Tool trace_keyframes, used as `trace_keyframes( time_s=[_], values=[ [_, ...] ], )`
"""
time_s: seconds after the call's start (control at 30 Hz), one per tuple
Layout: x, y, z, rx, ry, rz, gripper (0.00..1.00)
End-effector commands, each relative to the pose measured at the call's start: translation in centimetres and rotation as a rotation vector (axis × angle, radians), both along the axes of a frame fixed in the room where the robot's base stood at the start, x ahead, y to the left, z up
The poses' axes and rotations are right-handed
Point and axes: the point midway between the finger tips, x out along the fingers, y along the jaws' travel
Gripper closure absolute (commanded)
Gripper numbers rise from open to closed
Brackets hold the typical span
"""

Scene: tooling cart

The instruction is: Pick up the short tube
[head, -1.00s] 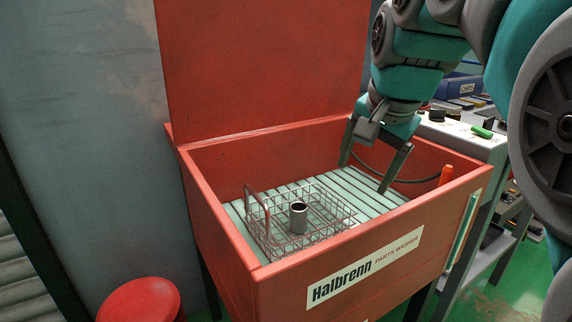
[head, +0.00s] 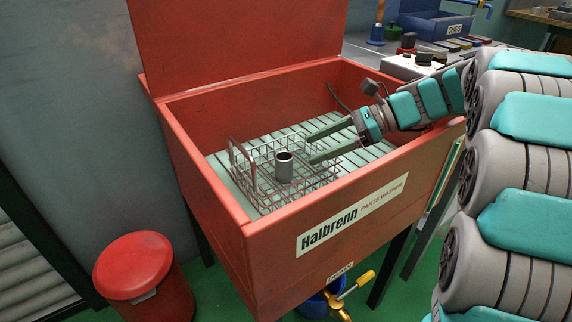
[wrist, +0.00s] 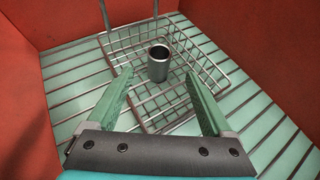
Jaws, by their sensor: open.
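The short tube (head: 284,167) is a grey metal cylinder with a dark open top. It stands upright in a wire basket (head: 243,186) inside the red parts washer. In the wrist view the tube (wrist: 158,64) stands ahead of my fingertips, roughly midway between their lines. My gripper (head: 309,148) is open and empty, reaching in from the right with its fingers pointing at the tube. In the wrist view my gripper (wrist: 160,75) has its fingers spread wide, over the near part of the basket. The tube is not between the fingers' grip surfaces.
The red washer walls (head: 205,203) surround the slatted floor (head: 236,137), and the lid (head: 240,45) stands raised behind. The basket's tall wire handle (head: 243,165) is left of the tube. A red bin (head: 134,268) stands outside at the lower left.

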Motion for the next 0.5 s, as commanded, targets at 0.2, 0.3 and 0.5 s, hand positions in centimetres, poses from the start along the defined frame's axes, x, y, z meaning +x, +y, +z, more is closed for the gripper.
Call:
trace_keyframes(
  time_s=[0.2,0.3,0.5],
  values=[
    [-0.1,2.0,-1.1,-0.006,-0.001,0.000,0.15],
    [-0.2,3.0,-1.6,-0.005,0.000,0.001,0.15],
    [-0.2,5.5,-2.9,-0.005,-0.001,0.004,0.15]
  ],
)
